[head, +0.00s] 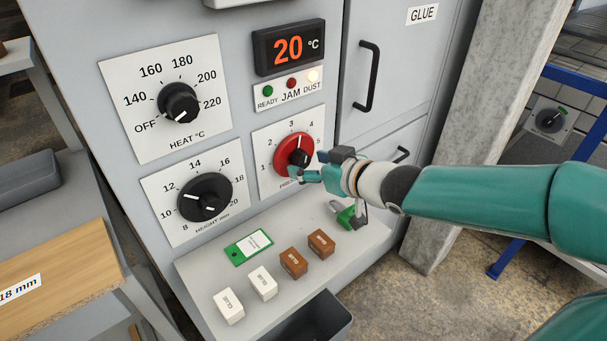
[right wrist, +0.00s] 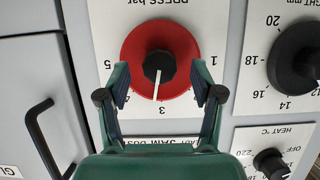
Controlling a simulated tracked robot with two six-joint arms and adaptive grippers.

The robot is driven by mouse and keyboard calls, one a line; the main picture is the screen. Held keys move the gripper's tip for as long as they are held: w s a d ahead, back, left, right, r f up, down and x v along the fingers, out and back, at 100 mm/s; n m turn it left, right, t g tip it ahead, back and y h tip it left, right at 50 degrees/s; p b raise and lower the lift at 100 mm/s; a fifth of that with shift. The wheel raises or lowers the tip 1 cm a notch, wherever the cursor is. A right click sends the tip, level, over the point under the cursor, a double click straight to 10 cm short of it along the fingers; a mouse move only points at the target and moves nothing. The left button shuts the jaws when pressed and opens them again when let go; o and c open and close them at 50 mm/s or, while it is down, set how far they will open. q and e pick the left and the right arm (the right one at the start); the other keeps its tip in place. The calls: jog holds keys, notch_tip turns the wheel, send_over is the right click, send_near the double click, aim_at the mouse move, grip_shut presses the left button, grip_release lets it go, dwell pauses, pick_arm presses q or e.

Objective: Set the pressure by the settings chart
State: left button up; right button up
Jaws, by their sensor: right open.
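The pressure dial (head: 281,152) is a red disc with a black centre knob, on a white plate with a numbered scale. In the right wrist view the dial (right wrist: 136,52) appears upside down, its white pointer close to the 3. My right gripper (head: 311,174) is in front of the dial. In the wrist view my right gripper (right wrist: 162,84) is open, with one finger on each side of the dial's lower part; contact cannot be told. A green-edged card (head: 249,246) with unreadable print lies on the shelf; I cannot tell whether it is the settings chart. My left gripper is out of view.
The heat dial (head: 180,102) and height dial (head: 205,197) are left of the pressure dial. The display (head: 289,47) reads 20 °C. Brown and white blocks (head: 293,263) stand on the shelf. A board (head: 60,280) marked 18 mm lies at left.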

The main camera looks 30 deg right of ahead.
jog(key=shift+b+x, duration=0.35)
jog(key=shift+x, duration=0.75)
jog(key=shift+r, duration=0.1)
jog(key=c, duration=1.1)
jog(key=shift+b, duration=0.45)
jog(key=shift+c, duration=0.2)
jog(key=n+b, duration=0.1)
jog(key=b, duration=0.6)
jog(key=shift+f+h, duration=0.25)
jog(key=shift+h, duration=0.15)
jog(key=shift+r+n+b, duration=0.2)
jog(key=shift+n+b, duration=0.1)
jog(key=shift+b, duration=0.05)
jog(key=shift+r, duration=0.1)
